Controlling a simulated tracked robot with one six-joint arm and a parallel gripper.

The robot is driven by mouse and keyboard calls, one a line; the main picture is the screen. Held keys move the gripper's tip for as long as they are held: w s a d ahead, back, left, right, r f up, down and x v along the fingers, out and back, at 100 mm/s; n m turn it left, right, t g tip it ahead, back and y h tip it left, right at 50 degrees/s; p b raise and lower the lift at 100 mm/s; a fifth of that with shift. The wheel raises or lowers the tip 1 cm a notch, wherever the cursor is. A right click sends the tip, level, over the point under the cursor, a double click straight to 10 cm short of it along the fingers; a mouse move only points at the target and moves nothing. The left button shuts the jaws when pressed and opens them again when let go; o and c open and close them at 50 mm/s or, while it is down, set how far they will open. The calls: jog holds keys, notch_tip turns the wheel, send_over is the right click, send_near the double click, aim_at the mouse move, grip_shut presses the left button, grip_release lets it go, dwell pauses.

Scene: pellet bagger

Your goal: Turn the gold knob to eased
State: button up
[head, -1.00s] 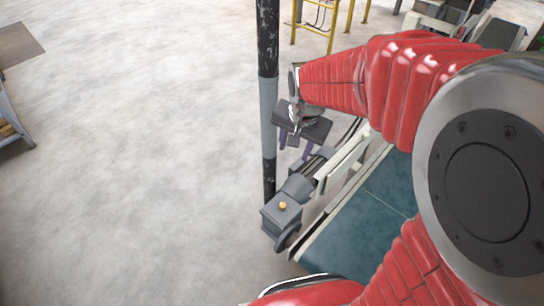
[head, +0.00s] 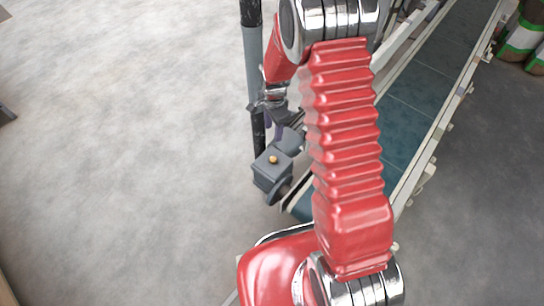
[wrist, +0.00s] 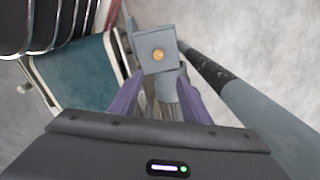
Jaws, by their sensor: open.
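The gold knob (head: 273,160) is a small round knob on top of a grey box (head: 266,178) at the near end of the conveyor. In the wrist view the gold knob (wrist: 158,55) shows on the box face, beyond and roughly between my purple fingertips. My gripper (wrist: 155,92) is open and empty, apart from the knob. In the head view my gripper (head: 274,130) is partly hidden by its own wrist, just beyond the box. The knob's pointer or markings are too small to read.
A black and grey post (head: 253,75) stands close beside the box; it also runs along the right of the wrist view (wrist: 245,108). The teal conveyor belt (head: 410,105) runs away behind my arm. Open concrete floor lies to the left.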

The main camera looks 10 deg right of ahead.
jog(key=m, duration=0.1)
send_over(273, 159)
notch_tip(273, 159, down, 5)
jog(key=shift+f, duration=0.1)
jog(key=shift+f, duration=6.85)
